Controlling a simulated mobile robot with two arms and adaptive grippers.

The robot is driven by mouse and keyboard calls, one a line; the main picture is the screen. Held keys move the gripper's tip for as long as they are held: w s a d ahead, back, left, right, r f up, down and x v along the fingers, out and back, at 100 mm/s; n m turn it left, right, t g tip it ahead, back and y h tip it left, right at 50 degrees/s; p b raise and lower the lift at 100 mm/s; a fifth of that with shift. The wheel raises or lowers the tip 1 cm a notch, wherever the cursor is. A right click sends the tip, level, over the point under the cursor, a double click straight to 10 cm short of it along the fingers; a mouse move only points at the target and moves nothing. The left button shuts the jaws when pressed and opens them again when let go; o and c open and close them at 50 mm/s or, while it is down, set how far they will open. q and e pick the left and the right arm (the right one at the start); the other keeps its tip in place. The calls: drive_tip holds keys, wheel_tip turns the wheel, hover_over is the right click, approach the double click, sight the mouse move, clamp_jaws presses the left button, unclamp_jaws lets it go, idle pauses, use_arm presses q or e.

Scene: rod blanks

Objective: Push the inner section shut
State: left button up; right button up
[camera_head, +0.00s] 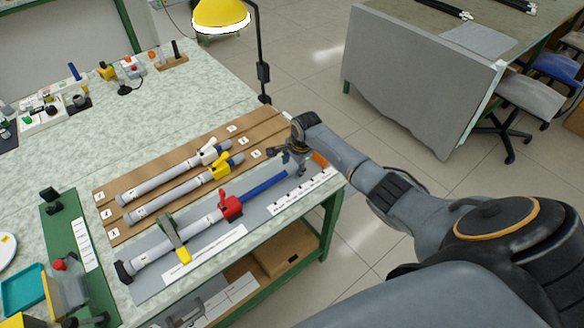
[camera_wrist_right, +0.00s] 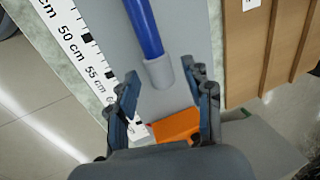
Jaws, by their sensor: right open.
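The telescopic rod lies on the grey mat at the table's front. Its grey outer tube (camera_head: 190,231) carries a red clamp (camera_head: 231,207) whose lever stands up. The blue inner section (camera_head: 264,187) sticks well out of the clamp toward the right. In the right wrist view the blue inner section (camera_wrist_right: 145,28) ends in a grey tip (camera_wrist_right: 159,72). My right gripper (camera_head: 284,154) is at that end, open and empty. In the wrist view its fingers (camera_wrist_right: 165,100) stand apart, just beyond the tip. I see no contact with the tip. My left gripper is not in view.
Two more grey rods with white (camera_head: 208,154) and yellow (camera_head: 220,167) clamps lie behind on a brown board (camera_head: 112,203). A grey-green holder (camera_head: 174,238) straddles the outer tube. A printed scale (camera_wrist_right: 78,40) runs beside the rod. An orange patch (camera_wrist_right: 178,125) lies beyond its end.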

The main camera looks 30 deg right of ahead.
drive_tip(key=shift+w+f, duration=0.15)
drive_tip(key=shift+f, duration=0.4)
